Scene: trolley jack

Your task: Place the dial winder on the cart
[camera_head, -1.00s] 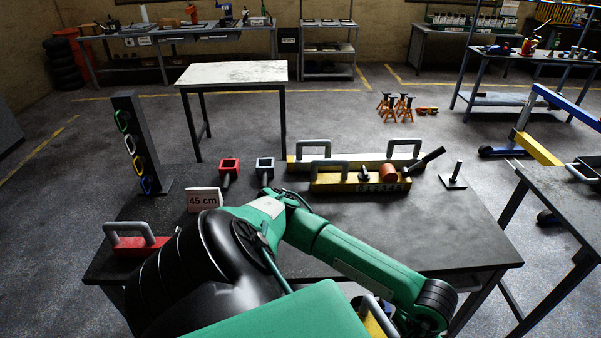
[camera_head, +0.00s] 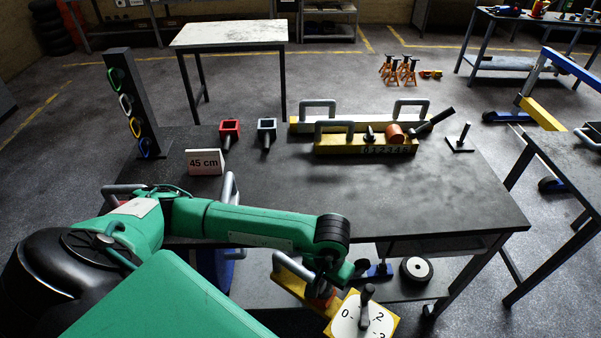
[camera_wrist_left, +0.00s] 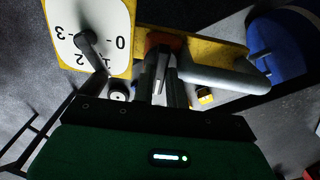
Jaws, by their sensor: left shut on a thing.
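The dial winder (camera_head: 346,324) is a yellow body with a white numbered dial, a dark crank and a grey handle. It hangs low at the bottom of the head view, in front of the dark workbench (camera_head: 460,205). My left gripper (camera_head: 325,283) is shut on it around its orange-brown part; the fingers are partly hidden by the arm. In the left wrist view the dial winder (camera_wrist_left: 115,45) lies across the top, with my left gripper (camera_wrist_left: 164,78) at its middle. A dark-topped table (camera_head: 575,172) stands at right; I cannot tell whether it is the cart. My right gripper is out of view.
The workbench holds a 45 cm sign (camera_head: 205,162), a ring stand (camera_head: 135,105), red (camera_head: 229,129) and grey (camera_head: 266,129) sockets, a yellow winder bar (camera_head: 340,145) and a peg (camera_head: 462,140). Its front right top is bare. A lower shelf holds a wheel (camera_head: 416,270).

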